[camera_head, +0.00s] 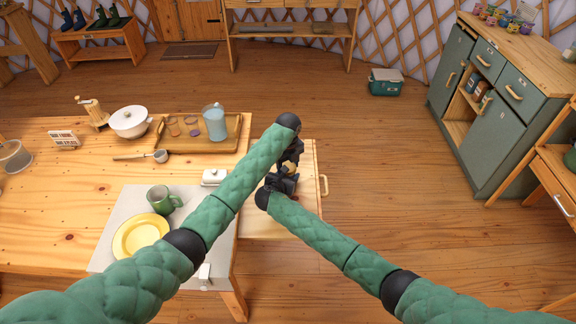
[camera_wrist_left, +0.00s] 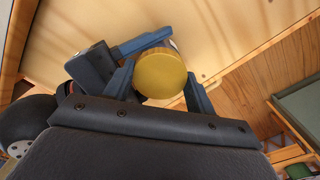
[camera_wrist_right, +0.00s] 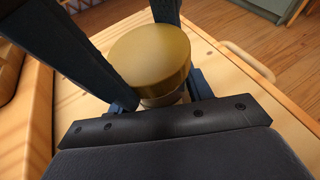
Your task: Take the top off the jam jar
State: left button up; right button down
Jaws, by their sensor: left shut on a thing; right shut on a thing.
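The jam jar's round gold lid (camera_wrist_right: 152,55) shows large in the right wrist view, with a little of the jar body (camera_wrist_right: 163,99) below it. The left wrist view shows the lid (camera_wrist_left: 161,75) between the left fingers. In the head view my left gripper (camera_head: 290,157) is shut on the lid, from above. My right gripper (camera_head: 284,181) is shut on the jar body, lower down. The jar is mostly hidden by the grippers. The lid sits over the body; I cannot tell whether there is a gap.
The jar is above a pale wooden drawer or leaf (camera_head: 306,217) with a handle, at the table's right end. On the table (camera_head: 60,190) are a yellow plate (camera_head: 140,236), a green mug (camera_head: 161,199), a white butter dish (camera_head: 214,177) and a tray (camera_head: 178,143).

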pick_arm(q)
jog(key=o, duration=1.1)
